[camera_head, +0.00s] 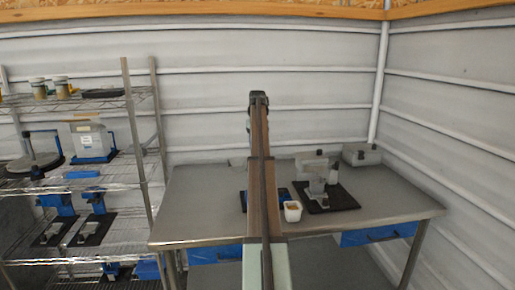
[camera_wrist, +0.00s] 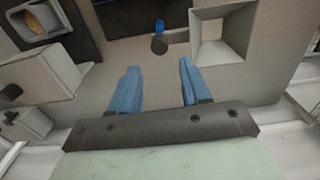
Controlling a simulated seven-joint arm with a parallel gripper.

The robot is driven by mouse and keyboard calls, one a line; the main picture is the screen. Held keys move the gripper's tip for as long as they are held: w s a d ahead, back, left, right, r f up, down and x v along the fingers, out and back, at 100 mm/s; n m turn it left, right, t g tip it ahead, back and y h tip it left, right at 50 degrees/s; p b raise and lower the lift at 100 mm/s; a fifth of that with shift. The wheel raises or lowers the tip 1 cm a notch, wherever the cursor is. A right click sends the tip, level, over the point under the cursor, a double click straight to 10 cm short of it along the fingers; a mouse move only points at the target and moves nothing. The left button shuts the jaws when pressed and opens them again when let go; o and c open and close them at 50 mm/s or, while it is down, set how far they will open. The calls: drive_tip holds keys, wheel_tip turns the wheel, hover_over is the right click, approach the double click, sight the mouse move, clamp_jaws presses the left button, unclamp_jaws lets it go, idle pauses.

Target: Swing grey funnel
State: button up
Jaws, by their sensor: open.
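In the wrist view, a grey square funnel-like piece (camera_wrist: 208,53) with sloping inner walls is at the upper right, beyond my right fingertip. My gripper (camera_wrist: 156,66) points toward the table area with its two blue fingers apart and nothing between them. A small blue peg with a dark round knob (camera_wrist: 159,45) lies just ahead of the gap. In the head view, my arm runs up the middle and hides part of a blue and black device (camera_head: 283,193); my fingertips are hidden there. I cannot tell which head-view device carries the funnel.
A grey device (camera_head: 313,172) on a black base stands right of my arm, beside a small white cup (camera_head: 292,213). A grey box (camera_head: 361,154) is at the back right of the table (camera_head: 200,205). A wire shelf (camera_head: 150,130) with equipment stands left. The table's left part is clear.

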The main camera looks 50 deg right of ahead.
wheel_tip(320, 180, down, 9)
drive_tip(key=shift+r, duration=0.15)
drive_tip(key=shift+r+m, duration=0.15)
drive_tip(key=shift+m, duration=0.25)
drive_tip(key=m, duration=0.3)
drive_tip(key=shift+m, duration=0.4)
drive_tip(key=m, duration=0.4)
drive_tip(key=shift+m, duration=0.4)
drive_tip(key=m, duration=0.8)
drive_tip(key=shift+m, duration=0.3)
drive_tip(key=shift+c, duration=0.2)
